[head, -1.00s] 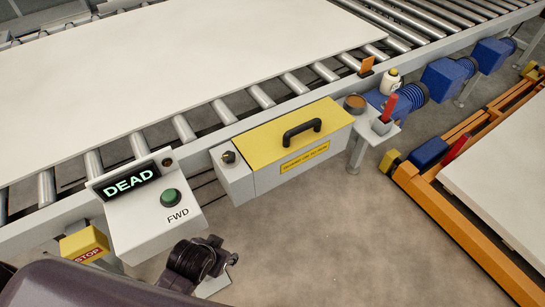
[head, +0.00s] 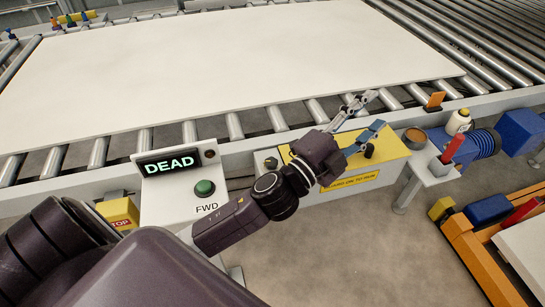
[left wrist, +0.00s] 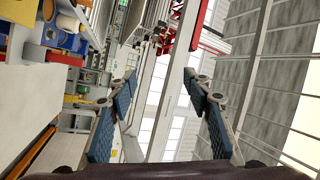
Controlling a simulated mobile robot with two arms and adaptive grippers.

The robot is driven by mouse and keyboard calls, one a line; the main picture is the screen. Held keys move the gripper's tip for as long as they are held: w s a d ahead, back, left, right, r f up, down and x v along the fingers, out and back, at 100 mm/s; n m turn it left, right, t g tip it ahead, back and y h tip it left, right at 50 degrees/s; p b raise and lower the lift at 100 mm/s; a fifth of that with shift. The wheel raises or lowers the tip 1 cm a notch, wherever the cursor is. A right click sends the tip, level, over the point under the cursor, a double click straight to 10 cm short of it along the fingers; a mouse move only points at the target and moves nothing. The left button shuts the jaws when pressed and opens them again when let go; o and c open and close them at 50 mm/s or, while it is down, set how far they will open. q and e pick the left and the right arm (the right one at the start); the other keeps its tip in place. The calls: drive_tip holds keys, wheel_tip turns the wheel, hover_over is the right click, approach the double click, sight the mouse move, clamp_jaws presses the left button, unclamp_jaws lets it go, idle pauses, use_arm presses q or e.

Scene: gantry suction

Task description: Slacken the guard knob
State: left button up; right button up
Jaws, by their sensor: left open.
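The guard knob (head: 271,163) is small and dark, on the pale left end of the yellow-topped guard box (head: 392,150). My left arm passes in front of the box and hides much of its lid and front. My left gripper (head: 372,111) is open and empty, over the box's far edge, to the right of the knob and apart from it. Its blue-padded fingers are spread in the left wrist view (left wrist: 160,85), with nothing between them. The knob cannot be made out in the left wrist view. My right gripper is not in view.
The lid's black handle (head: 369,151) partly shows beside my gripper. A control box with a DEAD display (head: 168,162) and green FWD button (head: 204,187) stands left. A large pale board (head: 220,60) lies on the rollers behind. A white bottle (head: 458,122) and red post (head: 452,149) stand right.

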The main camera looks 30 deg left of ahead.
use_arm(q)
drive_tip(key=s+d+r+m+g+h, duration=0.2)
drive_tip(key=d+m+g+h, duration=0.2)
drive_tip(key=d+m+h, duration=0.3)
drive_tip(key=s+d+r+m+g+h, duration=0.2)
drive_tip(key=d+m+g+h, duration=0.25)
drive_tip(key=m, duration=0.45)
drive_tip(key=m+g+y, duration=1.1)
drive_tip(key=m+y, duration=0.3)
hover_over(271, 160)
drive_tip(key=d, duration=1.1)
drive_tip(key=shift+t, duration=0.25)
drive_tip(key=f, duration=1.3)
drive_tip(key=w+f, duration=0.1)
drive_tip(key=f, duration=0.5)
drive_tip(key=shift+a+f, duration=0.1)
drive_tip(key=shift+f, duration=0.1)
drive_tip(key=a+y, duration=0.1)
drive_tip(key=a, duration=0.2)
drive_tip(key=a+r+y, duration=0.1)
drive_tip(key=a, duration=0.3)
drive_tip(key=s+a+n+g+y, duration=0.1)
drive_tip(key=a+y, duration=0.1)
drive_tip(key=a, duration=0.1)
drive_tip(key=shift+a+r, duration=0.2)
drive_tip(key=shift+a, duration=0.2)
wheel_tip(271, 160, down, 7)
drive_tip(key=shift+r+p, duration=0.15)
drive_tip(key=shift+p, duration=0.25)
drive_tip(key=shift+f, duration=0.35)
